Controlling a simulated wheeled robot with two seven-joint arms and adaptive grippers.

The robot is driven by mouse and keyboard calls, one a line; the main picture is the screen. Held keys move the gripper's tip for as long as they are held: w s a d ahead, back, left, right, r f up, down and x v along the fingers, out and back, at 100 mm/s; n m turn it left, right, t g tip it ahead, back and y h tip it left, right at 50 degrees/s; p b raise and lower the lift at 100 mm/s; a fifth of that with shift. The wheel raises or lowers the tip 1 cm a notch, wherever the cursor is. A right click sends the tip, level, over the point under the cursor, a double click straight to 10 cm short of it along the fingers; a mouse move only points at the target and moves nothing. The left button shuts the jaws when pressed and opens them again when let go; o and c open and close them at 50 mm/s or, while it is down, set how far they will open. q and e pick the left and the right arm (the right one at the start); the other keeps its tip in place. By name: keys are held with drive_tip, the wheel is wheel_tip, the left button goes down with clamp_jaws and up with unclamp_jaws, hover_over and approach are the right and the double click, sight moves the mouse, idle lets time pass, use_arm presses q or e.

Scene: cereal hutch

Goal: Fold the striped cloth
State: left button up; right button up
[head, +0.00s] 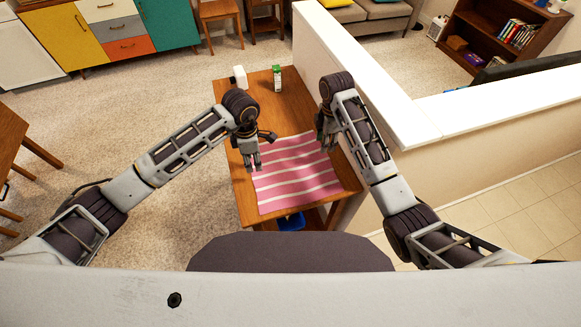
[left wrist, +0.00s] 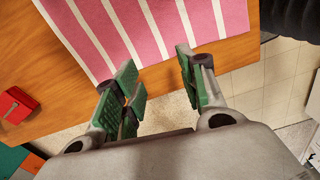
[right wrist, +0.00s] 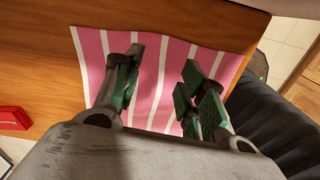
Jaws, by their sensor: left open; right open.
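The pink-and-white striped cloth (head: 295,178) lies spread out flat on the wooden table, with no fold visible. It also shows in the left wrist view (left wrist: 150,32) and in the right wrist view (right wrist: 178,58). My left gripper (head: 254,165) is open and empty at the cloth's left edge; its fingers (left wrist: 160,82) show beyond the cloth's border in its wrist view. My right gripper (head: 326,142) is open above the cloth's far right part; in its wrist view the fingers (right wrist: 162,78) are spread over the stripes. Neither gripper holds the cloth.
A low white-topped wall (head: 345,60) runs along the right side. A blue bin (head: 291,222) is below the table.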

sight(257, 177)
use_arm(q)
drive_tip(key=shift+f, duration=0.15)
use_arm(e)
drive_tip(key=shift+f, duration=0.1)
use_arm(q)
drive_tip(key=shift+f, duration=3.85)
use_arm(e)
drive_tip(key=shift+f, duration=3.9)
use_arm(q)
drive_tip(key=shift+f, duration=0.25)
use_arm(e)
drive_tip(key=shift+f, duration=0.2)
use_arm(q)
drive_tip(key=c, duration=0.5)
use_arm(e)
drive_tip(key=shift+s, duration=0.1)
drive_tip(key=c, duration=0.5)
use_arm(q)
drive_tip(key=shift+s+f, duration=0.1)
clamp_jaws()
use_arm(e)
drive_tip(key=shift+f, duration=0.1)
clamp_jaws()
